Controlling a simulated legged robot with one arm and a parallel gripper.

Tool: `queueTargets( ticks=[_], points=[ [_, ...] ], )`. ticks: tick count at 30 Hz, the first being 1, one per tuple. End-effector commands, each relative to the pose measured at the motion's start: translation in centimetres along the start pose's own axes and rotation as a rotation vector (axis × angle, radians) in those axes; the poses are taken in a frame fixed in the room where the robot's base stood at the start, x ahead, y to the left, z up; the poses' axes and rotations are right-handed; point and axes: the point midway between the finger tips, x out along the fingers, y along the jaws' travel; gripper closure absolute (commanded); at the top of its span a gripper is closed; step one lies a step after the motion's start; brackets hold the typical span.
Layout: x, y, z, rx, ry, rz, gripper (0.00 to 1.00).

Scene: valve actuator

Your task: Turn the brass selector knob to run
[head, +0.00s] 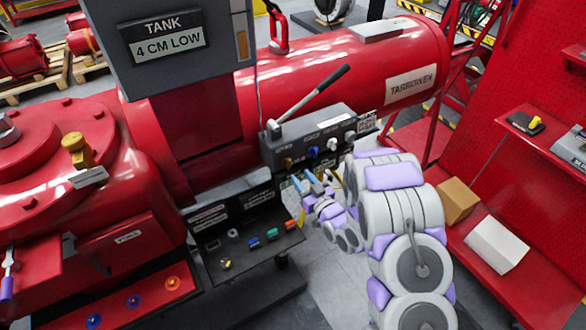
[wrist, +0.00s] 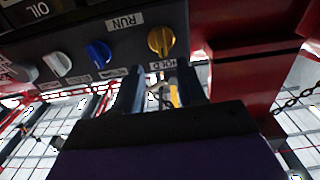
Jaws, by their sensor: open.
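The brass selector knob (wrist: 161,41) is on the dark control panel, at the upper middle of the wrist view. The RUN label (wrist: 124,21) is to its upper left and the HOLD label (wrist: 163,65) just below it. I cannot tell which label the knob points to. In the head view the brass knob (head: 287,162) is small, at the left of the panel's row of knobs. My gripper (wrist: 160,82) is open and empty, its fingers spread just below the knob in the wrist view and apart from it. In the head view my gripper (head: 303,184) is just below the panel.
A blue knob (wrist: 97,53) and a white knob (wrist: 56,65) share the panel. A long lever (head: 317,94) rises above it. A dark shelf (head: 262,226) with small coloured parts sits below left. A red tank (head: 345,66) lies behind the panel. Red shelving (head: 522,262) stands at the right.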

Motion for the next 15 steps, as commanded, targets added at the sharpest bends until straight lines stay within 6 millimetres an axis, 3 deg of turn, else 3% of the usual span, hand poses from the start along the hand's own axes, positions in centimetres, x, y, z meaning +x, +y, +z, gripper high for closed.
queueTargets(
  ticks=[6,15],
  points=[
    [4.0,-0.1,0.0,-0.001,0.003,-0.002,0.6],
    [6.2,0.0,-0.1,-0.002,0.001,0.0,0.6]
  ],
)
